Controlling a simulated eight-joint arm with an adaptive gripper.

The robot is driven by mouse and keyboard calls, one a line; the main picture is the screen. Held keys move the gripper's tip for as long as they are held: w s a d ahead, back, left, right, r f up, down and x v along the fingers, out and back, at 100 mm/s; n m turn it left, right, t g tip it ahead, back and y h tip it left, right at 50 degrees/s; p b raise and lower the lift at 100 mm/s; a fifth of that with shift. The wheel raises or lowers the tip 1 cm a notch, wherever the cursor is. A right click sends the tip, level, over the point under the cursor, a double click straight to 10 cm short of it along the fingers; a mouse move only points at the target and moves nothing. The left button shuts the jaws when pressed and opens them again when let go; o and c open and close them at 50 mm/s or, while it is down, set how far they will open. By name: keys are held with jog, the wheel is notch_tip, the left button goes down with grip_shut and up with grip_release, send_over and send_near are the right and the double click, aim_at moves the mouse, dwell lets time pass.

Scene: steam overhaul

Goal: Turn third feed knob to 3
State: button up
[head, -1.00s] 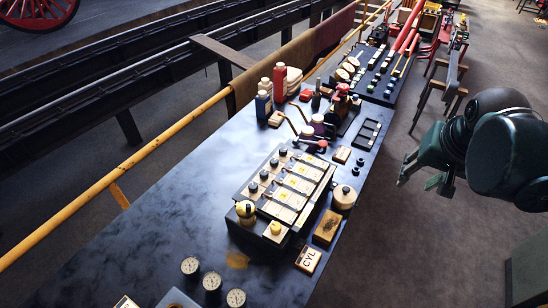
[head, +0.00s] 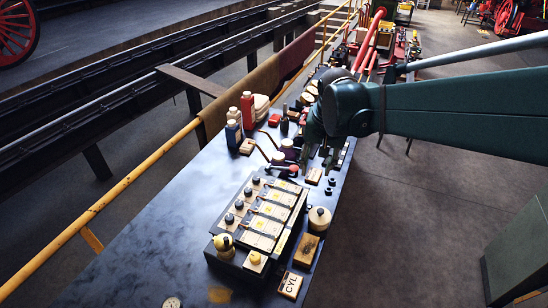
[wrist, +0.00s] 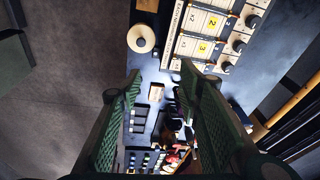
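The feed box (head: 252,270) stands on the dark bench, with a row of black feed knobs (head: 239,204) along its left side and pale plates with yellow marks beside them. In the wrist view, black knobs (wrist: 239,46) show at the upper right, beside plates with yellow labels reading 2 (wrist: 212,22) and 3 (wrist: 202,47). The knobs' pointer settings are too small to read. My gripper (wrist: 160,75) is open and empty, its green-padded fingers apart. In the head view, my gripper (head: 318,160) is above the bench beyond the box's far end, apart from the knobs.
Levers with pale handles (head: 277,142) stand just beyond the box. A round cream-lidded pot (head: 319,218), a wooden block (head: 306,247) and a CYL plate (head: 290,285) lie to its right. Bottles (head: 248,110) stand at the back left. The bench left of the box is clear.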

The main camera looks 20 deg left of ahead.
jog(key=a+f+g+p, duration=0.15)
jog(key=a+f, duration=0.25)
jog(key=a, duration=0.9)
jog(key=n+h+p, duration=0.1)
jog(key=p, duration=0.1)
send_over(248, 190)
jog(key=shift+g, duration=0.25)
notch_tip(248, 190, down, 7)
jog(key=shift+f, duration=3.9)
jog(key=shift+c, duration=0.5)
jog(key=c, duration=0.8)
